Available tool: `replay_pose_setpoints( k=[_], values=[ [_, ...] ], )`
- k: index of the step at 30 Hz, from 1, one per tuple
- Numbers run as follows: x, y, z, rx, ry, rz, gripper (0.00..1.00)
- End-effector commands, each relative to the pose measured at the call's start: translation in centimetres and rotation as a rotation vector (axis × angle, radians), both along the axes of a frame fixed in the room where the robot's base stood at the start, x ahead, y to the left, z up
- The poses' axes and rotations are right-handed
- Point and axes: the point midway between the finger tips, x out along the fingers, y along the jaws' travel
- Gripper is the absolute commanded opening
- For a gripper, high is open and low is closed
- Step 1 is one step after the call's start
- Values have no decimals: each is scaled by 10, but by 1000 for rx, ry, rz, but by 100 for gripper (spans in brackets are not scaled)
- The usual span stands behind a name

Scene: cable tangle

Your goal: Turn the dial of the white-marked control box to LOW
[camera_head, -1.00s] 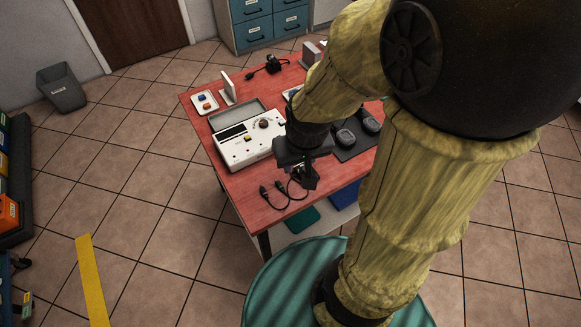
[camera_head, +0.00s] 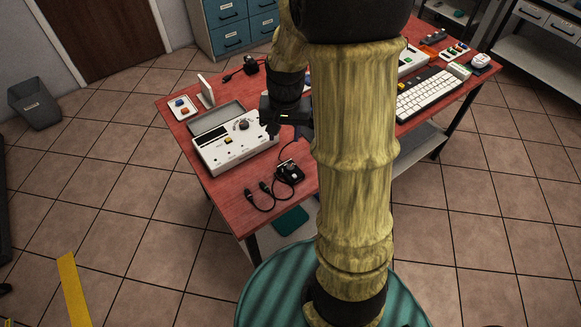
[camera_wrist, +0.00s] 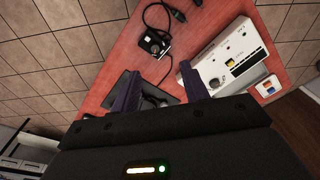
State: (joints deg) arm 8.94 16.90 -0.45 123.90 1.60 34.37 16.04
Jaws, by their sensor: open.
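A small black box (camera_head: 290,172) with a pale top and a cable lies at the table's near edge; it also shows in the wrist view (camera_wrist: 154,42). A similar dark box with a cable (camera_head: 250,65) lies at the far side. A large white panel box (camera_head: 236,150) with a dark dial (camera_head: 243,125) and a yellow switch stands at the left. I cannot tell which is the white-marked control box, nor read any dial setting. My gripper (camera_head: 270,128) is open and empty above the panel's right end; both fingers show in the wrist view (camera_wrist: 158,80).
The red table (camera_head: 222,187) carries a loose cable with plugs (camera_head: 258,192), a small tray with coloured buttons (camera_head: 182,106) and an upright white plate (camera_head: 206,90). A keyboard (camera_head: 428,95) lies right of my arm, which hides the middle. The front left corner is clear.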

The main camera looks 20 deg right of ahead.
Motion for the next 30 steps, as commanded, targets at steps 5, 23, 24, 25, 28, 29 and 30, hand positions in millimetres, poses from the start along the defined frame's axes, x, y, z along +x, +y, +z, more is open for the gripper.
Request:
replay_pose_setpoints(
  k=[5, 23, 24, 25, 28, 29, 30],
  values=[
    [35, -35, -29, 27, 61, -193, 45],
    [40, -40, -43, 31, 74, -230, 45],
    [40, -40, -48, 31, 74, -230, 45],
    [40, -40, -52, 32, 75, -230, 45],
    [39, -39, -68, 32, 78, -230, 45],
    [40, -39, -74, 32, 76, -230, 45],
    [39, -39, -81, 32, 78, -230, 45]
  ],
)
